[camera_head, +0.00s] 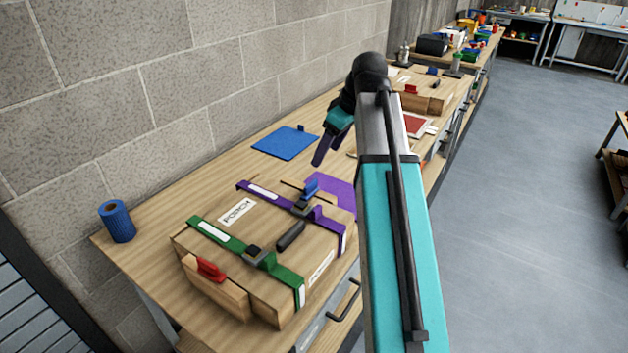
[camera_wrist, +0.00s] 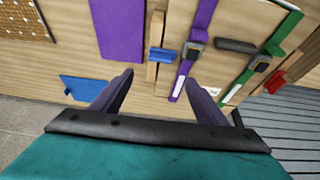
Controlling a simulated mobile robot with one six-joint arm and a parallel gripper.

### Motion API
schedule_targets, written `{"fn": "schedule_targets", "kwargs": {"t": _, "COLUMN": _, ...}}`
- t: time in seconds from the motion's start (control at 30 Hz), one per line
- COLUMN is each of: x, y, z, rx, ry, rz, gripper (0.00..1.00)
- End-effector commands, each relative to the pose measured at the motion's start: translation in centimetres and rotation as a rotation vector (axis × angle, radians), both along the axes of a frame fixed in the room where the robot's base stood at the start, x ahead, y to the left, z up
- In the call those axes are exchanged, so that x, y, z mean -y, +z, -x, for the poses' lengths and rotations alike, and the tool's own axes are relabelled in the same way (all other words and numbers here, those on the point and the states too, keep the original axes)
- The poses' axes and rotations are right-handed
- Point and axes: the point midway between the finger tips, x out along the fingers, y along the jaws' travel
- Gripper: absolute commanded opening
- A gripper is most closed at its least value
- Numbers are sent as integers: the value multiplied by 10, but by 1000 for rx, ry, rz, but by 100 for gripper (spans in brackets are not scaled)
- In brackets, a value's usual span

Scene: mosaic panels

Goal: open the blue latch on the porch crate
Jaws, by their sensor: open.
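The porch crate (camera_head: 262,232) is a wooden box on the bench with a PORCH label, a green strap and a purple strap. The blue latch (camera_head: 310,188) stands at its far end, past the purple strap (camera_head: 333,226). In the wrist view the blue latch (camera_wrist: 163,55) shows on a wooden strip, beyond the gap between my fingertips. My gripper (camera_head: 321,160) is open and empty, above the bench on the far side of the crate. It also shows in the wrist view (camera_wrist: 158,82), its two purple fingers apart and not touching the latch.
A red latch (camera_head: 210,269) is at the crate's near end, and a dark handle (camera_head: 290,236) on top. A blue mat (camera_head: 285,142) and purple mat (camera_head: 340,191) lie on the bench. A blue roll (camera_head: 117,221) stands left. Another wooden crate (camera_head: 437,82) sits farther along. A block wall runs behind.

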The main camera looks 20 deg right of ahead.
Motion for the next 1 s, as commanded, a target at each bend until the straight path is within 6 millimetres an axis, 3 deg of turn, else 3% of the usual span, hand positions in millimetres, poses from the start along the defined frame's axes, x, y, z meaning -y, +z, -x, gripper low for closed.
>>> {"fn": "schedule_targets", "kwargs": {"t": 0.33, "x": -3, "y": -15, "z": -5, "rx": -1, "ry": -2, "rz": 0, "gripper": 67}}
{"fn": "schedule_targets", "kwargs": {"t": 1.0, "x": -15, "y": -73, "z": -24, "rx": -1, "ry": -3, "rz": 0, "gripper": 67}}
